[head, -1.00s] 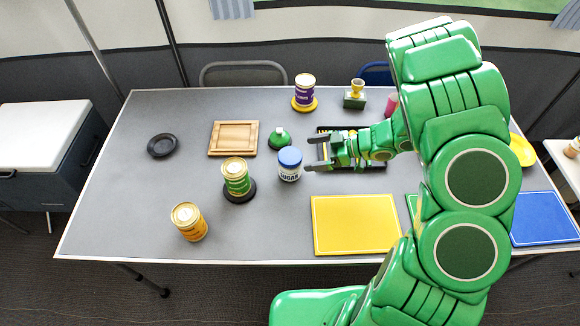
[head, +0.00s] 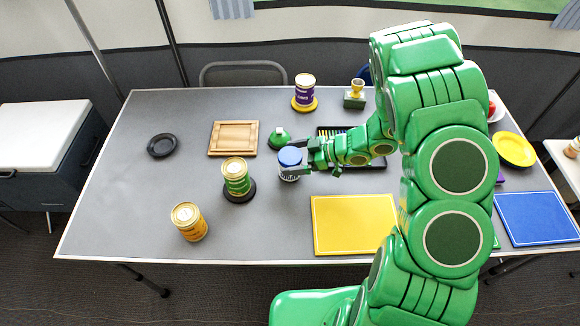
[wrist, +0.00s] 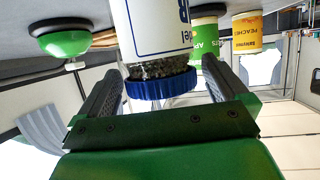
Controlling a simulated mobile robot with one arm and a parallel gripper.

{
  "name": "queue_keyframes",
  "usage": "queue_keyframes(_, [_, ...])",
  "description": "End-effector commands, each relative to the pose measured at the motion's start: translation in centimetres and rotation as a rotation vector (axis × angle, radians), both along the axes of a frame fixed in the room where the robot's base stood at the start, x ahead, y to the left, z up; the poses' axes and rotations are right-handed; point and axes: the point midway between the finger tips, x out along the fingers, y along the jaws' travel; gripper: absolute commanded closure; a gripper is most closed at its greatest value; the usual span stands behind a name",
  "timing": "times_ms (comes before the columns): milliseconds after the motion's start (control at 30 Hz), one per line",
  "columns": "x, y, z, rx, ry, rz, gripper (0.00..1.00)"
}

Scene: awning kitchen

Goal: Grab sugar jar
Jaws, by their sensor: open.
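The sugar jar (head: 290,158) is white with a blue lid and stands on the grey table. In the wrist view the jar (wrist: 158,30) appears upside down, its blue lid (wrist: 160,88) between the two fingers. My gripper (head: 294,165) is open around the upper part of the jar, one finger on each side. In the wrist view a gap shows between my gripper (wrist: 158,85) fingers and the lid.
A green-labelled can (head: 236,178) on a black coaster stands left of the jar. A green dome-shaped item (head: 280,139) sits just behind it. A yellow can (head: 188,221) is front left; a yellow board (head: 355,224) lies front right. The table's left part is mostly clear.

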Motion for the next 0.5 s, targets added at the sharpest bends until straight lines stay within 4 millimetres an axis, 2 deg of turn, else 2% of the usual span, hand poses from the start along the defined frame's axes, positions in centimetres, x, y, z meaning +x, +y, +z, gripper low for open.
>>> queue_keyframes(133, [0.14,0.95,-0.3,0.002,0.0,0.0,0.0])
queue_keyframes(467, [0.15,1.15,-0.44,0.001,0.0,-0.001,0.0])
queue_keyframes(500, [0.15,1.15,-0.45,0.001,0.0,-0.001,0.06])
